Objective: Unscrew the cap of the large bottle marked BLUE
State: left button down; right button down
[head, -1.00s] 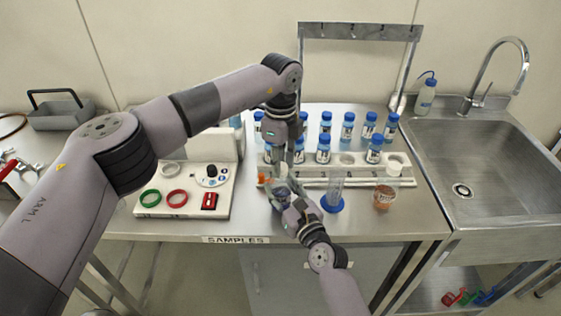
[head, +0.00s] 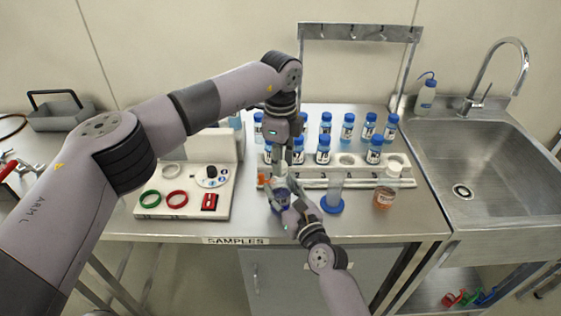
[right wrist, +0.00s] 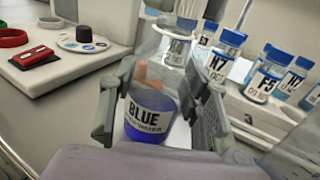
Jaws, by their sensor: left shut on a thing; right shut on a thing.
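The large bottle marked BLUE (right wrist: 150,112) stands upright in the right wrist view, clear glass with blue liquid low inside. My right gripper (right wrist: 160,100) is shut around its body, one finger on each side. In the head view the bottle (head: 281,196) is mostly hidden by the grippers at the bench front. My left gripper (head: 281,168) points straight down from above and is shut at the bottle's top.
A rack of blue-capped bottles (head: 323,151) stands behind. A white device (head: 222,200) with coloured rings is at left. The sink (head: 490,165) is at far right.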

pick_arm(q)
jog(key=shift+r, duration=0.85)
jog(key=shift+r, duration=0.1)
jog(key=shift+r, duration=1.9)
pick_arm(e)
jog(key=c, duration=0.8)
grip_release()
jog(key=shift+s, duration=0.1)
